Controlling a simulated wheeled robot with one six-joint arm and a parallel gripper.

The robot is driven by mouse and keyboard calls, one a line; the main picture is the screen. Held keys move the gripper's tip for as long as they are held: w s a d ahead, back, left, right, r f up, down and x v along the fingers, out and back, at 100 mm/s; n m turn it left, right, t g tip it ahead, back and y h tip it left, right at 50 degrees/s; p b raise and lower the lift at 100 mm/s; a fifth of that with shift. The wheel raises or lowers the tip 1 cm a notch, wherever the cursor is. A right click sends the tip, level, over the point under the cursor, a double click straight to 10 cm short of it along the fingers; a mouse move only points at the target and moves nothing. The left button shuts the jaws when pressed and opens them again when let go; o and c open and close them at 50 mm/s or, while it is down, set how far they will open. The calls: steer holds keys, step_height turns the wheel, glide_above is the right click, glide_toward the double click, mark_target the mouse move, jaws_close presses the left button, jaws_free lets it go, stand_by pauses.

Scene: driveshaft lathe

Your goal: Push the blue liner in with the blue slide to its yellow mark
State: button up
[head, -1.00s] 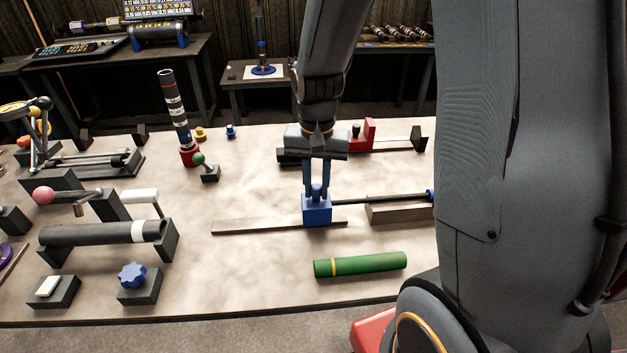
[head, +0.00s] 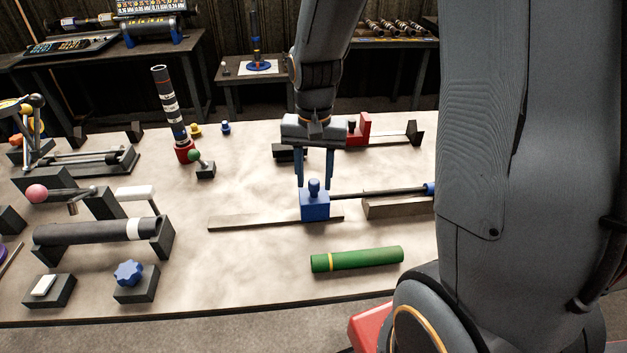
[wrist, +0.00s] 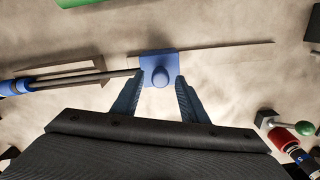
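The blue slide (head: 315,207) is a block with a round blue knob on top, at the right part of a flat rail (head: 250,223). A dark rod (head: 380,193) runs from the slide to the right, toward the blue liner (head: 430,189), which my arm partly hides. In the wrist view the liner (wrist: 20,86) is at the left edge. My gripper (head: 314,184) is above the slide. Its fingers are spread on either side of the knob, with gaps, and hold nothing. The wrist view shows the same gap around the knob (wrist: 160,76). I cannot make out a yellow mark.
A green cylinder (head: 357,259) lies in front of the slide. A tan block (head: 397,207) sits under the rod. A red bracket (head: 364,129) stands behind. Dark stands with a grey shaft (head: 95,231) are at left. The table between them and the slide is clear.

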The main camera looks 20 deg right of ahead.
step_height(320, 180, up, 6)
steer(key=shift+r+b, duration=0.25)
steer(key=shift+b, duration=0.3)
steer(key=s+f+n+t, duration=0.1)
steer(key=s+f+n, duration=0.4)
steer(key=s, duration=0.3)
steer(key=shift+a+f+n+b, duration=0.25)
steer(key=shift+f+n+b, duration=0.1)
steer(key=shift+f, duration=0.2)
